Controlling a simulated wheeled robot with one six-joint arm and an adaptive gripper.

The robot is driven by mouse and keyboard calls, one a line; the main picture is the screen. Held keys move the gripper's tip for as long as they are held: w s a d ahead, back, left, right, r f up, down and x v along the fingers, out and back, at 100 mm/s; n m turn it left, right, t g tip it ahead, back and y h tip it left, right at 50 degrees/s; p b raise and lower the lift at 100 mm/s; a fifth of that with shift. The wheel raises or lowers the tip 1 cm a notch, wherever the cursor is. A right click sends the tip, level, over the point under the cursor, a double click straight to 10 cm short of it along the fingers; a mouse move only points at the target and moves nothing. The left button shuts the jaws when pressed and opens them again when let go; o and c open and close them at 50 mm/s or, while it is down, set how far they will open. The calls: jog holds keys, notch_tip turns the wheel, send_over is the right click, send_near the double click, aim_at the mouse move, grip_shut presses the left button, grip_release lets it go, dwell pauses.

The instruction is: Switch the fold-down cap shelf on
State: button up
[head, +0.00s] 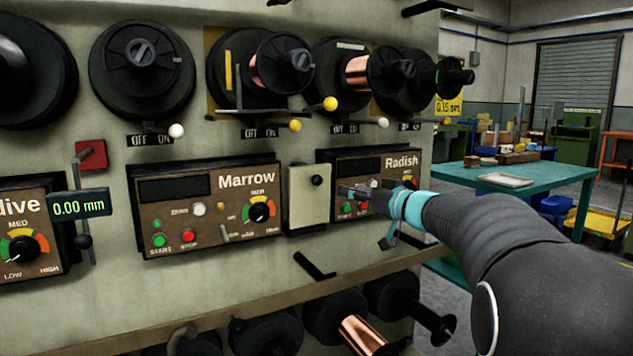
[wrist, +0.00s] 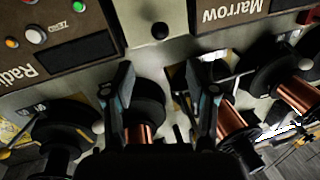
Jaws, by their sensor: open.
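A beige plate (head: 309,205) with a black knob sits upright on the wall between the Marrow and Radish panels. It also shows at the top of the wrist view (wrist: 150,10). I cannot tell whether it is the cap shelf; nothing in view is labelled so. OFF/ON plates with ball-ended levers sit under the spools, one with a white ball (head: 177,131) and one with a yellow ball (head: 295,125). My gripper (head: 365,208) is in front of the Radish panel, right of the beige plate. In the wrist view its fingers (wrist: 162,88) are apart and empty.
The Marrow panel (head: 206,208) and Radish panel (head: 352,163) carry buttons and dials. Black spools (head: 140,70) stick out above, and more spools hang below a ledge (head: 230,314). A teal table (head: 550,173) stands at the back right.

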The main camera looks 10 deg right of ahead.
aim_at(321, 181)
jog(key=x, duration=1.3)
jog(key=shift+w+a, duration=0.2)
jog(key=shift+w, duration=0.15)
grip_shut()
